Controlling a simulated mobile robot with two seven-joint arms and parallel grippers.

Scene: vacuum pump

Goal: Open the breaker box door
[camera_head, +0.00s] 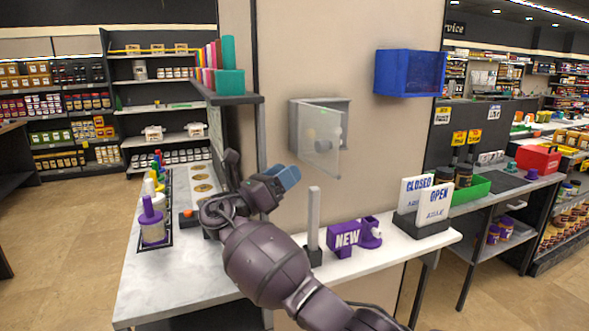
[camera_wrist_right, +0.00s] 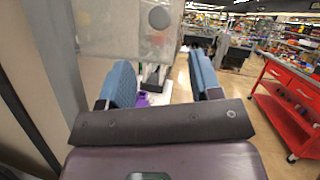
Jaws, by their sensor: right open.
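The breaker box (camera_head: 342,106) is a grey box on the beige wall panel. Its translucent door (camera_head: 320,140) stands partly open, swung out from the wall with its free edge to the right. In the right wrist view the door (camera_wrist_right: 115,32) fills the upper left, with a round grey knob (camera_wrist_right: 158,17) on it. My right gripper (camera_head: 287,178) has blue fingertips and is just below and left of the door. In the right wrist view it (camera_wrist_right: 163,78) is open, with nothing held between its fingers. My left gripper is not in view.
A blue box (camera_head: 409,72) hangs on the wall to the right. Below, a white counter holds a purple NEW piece (camera_head: 346,236), a grey upright post (camera_head: 313,215) and CLOSED/OPEN signs (camera_head: 433,203). A shelf (camera_head: 235,98) with coloured items juts out on the left.

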